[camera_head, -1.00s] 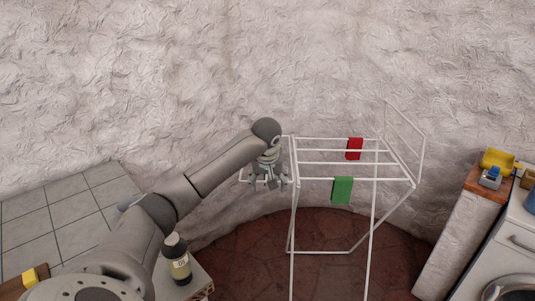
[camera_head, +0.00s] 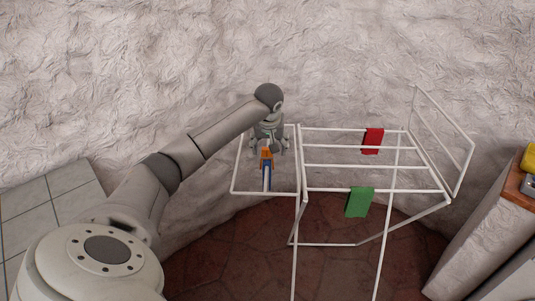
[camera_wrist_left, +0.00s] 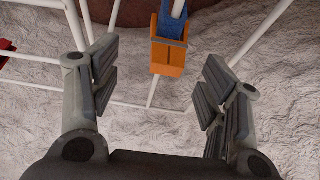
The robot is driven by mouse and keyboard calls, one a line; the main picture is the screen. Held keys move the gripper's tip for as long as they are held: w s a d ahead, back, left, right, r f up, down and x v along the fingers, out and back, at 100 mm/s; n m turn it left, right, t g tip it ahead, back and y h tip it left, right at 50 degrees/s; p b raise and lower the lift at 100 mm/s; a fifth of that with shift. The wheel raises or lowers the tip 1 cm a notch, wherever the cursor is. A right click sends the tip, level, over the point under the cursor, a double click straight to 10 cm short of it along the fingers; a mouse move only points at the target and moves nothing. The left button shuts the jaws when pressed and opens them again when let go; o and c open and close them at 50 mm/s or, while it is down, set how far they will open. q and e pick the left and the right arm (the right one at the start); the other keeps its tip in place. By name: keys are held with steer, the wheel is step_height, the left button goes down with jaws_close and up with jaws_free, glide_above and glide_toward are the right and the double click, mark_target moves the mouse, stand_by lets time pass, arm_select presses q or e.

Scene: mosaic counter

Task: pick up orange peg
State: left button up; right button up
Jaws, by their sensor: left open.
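The orange peg (camera_head: 266,158) sits on the drying rack's left wing, at the end of a blue piece (camera_head: 266,176) on a white bar. In the left wrist view the orange peg (camera_wrist_left: 168,56) shows near the top middle, with the blue piece (camera_wrist_left: 170,27) above it. My left gripper (camera_head: 270,148) is at the peg's far end. In the wrist view its fingers (camera_wrist_left: 153,84) are spread wide to either side of the peg, with gaps on both sides and nothing between them held. My right gripper is not in view.
The white drying rack (camera_head: 350,165) stands before a rough wall, with a red cloth (camera_head: 372,141) and a green cloth (camera_head: 359,202) on its bars. A wooden-topped ledge (camera_head: 517,192) with a yellow object (camera_head: 529,158) is at the right.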

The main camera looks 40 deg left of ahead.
mark_target(267, 157)
arm_select(q)
steer(key=x, duration=0.3)
steer(key=shift+w+a+f, duration=0.1)
steer(key=shift+a+f, duration=0.05)
steer(key=shift+f, duration=0.15)
steer(key=shift+w+a+f+p, duration=0.1)
steer(key=shift+a+f+p, duration=0.25)
steer(key=shift+f, duration=0.2)
steer(key=shift+w+a+f+p, duration=0.1)
steer(key=shift+a+f+p, duration=0.25)
steer(key=shift+f, duration=0.15)
steer(key=shift+x, duration=1)
steer(key=shift+w+f, duration=0.15)
steer(key=shift+f, duration=0.1)
steer(key=c, duration=0.9)
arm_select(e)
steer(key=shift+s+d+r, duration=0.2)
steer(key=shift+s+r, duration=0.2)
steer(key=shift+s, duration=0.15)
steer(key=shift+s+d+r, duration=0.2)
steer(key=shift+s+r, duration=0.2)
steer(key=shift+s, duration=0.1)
